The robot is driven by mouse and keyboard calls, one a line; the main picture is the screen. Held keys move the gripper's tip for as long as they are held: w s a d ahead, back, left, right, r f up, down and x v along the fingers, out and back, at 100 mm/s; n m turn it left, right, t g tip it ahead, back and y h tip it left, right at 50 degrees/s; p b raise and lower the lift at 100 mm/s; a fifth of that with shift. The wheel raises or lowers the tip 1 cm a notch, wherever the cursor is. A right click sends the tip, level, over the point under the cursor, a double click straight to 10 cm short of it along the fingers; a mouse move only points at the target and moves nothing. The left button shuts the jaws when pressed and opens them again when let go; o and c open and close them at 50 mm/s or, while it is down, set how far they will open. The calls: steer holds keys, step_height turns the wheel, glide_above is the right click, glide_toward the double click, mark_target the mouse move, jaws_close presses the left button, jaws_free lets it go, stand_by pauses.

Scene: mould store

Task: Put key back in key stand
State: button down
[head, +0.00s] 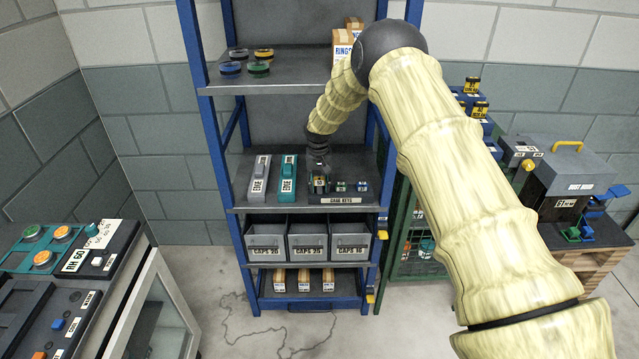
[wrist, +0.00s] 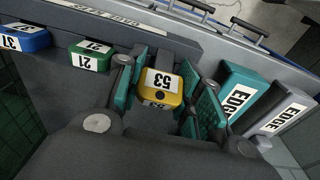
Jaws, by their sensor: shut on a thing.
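The yellow key tag marked 53 (wrist: 161,84) is between the two teal-padded fingers of my gripper (wrist: 163,98), which is shut on it. In the head view my gripper (head: 318,170) points down at the middle shelf, at the left end of the key stand, whose front strip reads CAGE KEYS (head: 338,200). A green key (wrist: 90,55) and a blue key (wrist: 26,38) stand in the same row; they also show in the head view as green (head: 341,186) and blue (head: 362,187). The yellow key's lower end is hidden, so I cannot tell whether it is seated.
Teal (head: 288,176) and grey (head: 260,177) EDGE blocks stand close left of my gripper. Grey CAPS bins (head: 307,242) fill the shelf below. The upper shelf (head: 300,72) with coloured discs and RINGS boxes overhangs behind my wrist. Blue posts (head: 203,110) edge the rack.

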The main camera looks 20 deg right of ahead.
steer(key=shift+s+a+f, duration=0.1)
steer(key=shift+s+f, duration=0.1)
steer(key=shift+f, duration=0.35)
steer(key=shift+w+f+b, duration=0.1)
steer(key=shift+w+b, duration=0.3)
steer(key=shift+w, duration=0.5)
steer(key=shift+w+d+r, duration=0.2)
steer(key=shift+w+d, duration=0.05)
steer(key=shift+d, duration=0.05)
steer(key=shift+r, duration=0.1)
